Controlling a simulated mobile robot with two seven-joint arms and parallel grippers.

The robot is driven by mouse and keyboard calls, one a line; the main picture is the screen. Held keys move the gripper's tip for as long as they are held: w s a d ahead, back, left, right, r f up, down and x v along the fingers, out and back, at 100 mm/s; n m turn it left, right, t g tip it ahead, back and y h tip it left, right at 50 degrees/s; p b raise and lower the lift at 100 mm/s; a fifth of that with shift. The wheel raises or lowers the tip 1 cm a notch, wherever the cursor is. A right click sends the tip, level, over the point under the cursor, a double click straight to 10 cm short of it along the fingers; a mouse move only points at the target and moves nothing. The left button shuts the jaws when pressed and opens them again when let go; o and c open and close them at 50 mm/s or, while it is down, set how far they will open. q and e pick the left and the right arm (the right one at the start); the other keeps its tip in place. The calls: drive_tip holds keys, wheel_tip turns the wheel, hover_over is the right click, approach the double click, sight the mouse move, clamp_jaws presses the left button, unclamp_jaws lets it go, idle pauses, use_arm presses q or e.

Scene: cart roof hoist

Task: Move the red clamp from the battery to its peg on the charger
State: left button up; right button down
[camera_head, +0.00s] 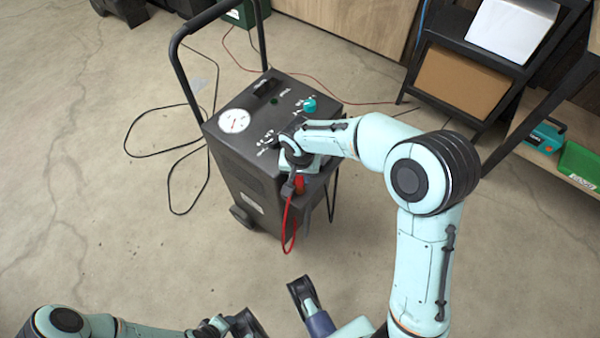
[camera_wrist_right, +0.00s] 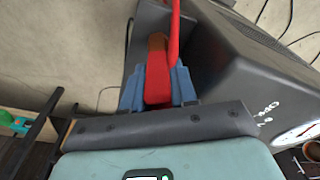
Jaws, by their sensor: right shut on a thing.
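The dark grey charger (camera_head: 232,180) stands on the floor with a round white dial on its sloped top. It also shows in the right wrist view (camera_wrist_right: 240,65). My right gripper (camera_head: 298,172) is at the charger's front right side, shut on the red clamp (camera_head: 299,186). In the right wrist view the clamp (camera_wrist_right: 158,82) sits between the blue fingers, close to the charger's wall. I cannot tell whether it touches a peg. A red cable (camera_head: 286,222) hangs from it. My left gripper (camera_head: 243,323) is low in the head view; its opening is unclear. I cannot identify the battery.
The charger's tall black handle (camera_head: 187,75) rises at its back. A black cable (camera_head: 170,170) loops on the floor to the left. A dark rack with a cardboard box (camera_head: 460,80) and a shelf with a green bin (camera_head: 582,165) stand right. The left floor is mostly clear.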

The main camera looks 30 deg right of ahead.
drive_tip(key=c, duration=0.9)
unclamp_jaws()
use_arm(q)
drive_tip(key=shift+s+d+f, duration=0.1)
drive_tip(key=shift+s+d, duration=0.05)
drive_tip(key=shift+s, duration=0.2)
use_arm(e)
drive_tip(key=shift+o, duration=0.5)
drive_tip(key=shift+a, duration=0.1)
drive_tip(key=shift+r+p, duration=0.3)
drive_tip(key=shift+r, duration=0.55)
drive_tip(key=r+p, duration=0.1)
drive_tip(key=r, duration=0.3)
drive_tip(key=s+r+p, duration=0.1)
drive_tip(key=r, duration=0.2)
drive_tip(key=r+p, duration=0.1)
drive_tip(key=r, duration=0.3)
drive_tip(key=shift+s+a+r, duration=0.2)
drive_tip(key=shift+a+r, duration=0.1)
drive_tip(key=shift+a, duration=0.05)
use_arm(q)
drive_tip(key=shift+g+h, duration=0.3)
drive_tip(key=shift+g, duration=0.3)
drive_tip(key=s+r, duration=0.1)
drive_tip(key=s+d+r, duration=0.1)
drive_tip(key=r, duration=0.2)
drive_tip(key=shift+s+d+r, duration=0.2)
drive_tip(key=shift+s, duration=0.2)
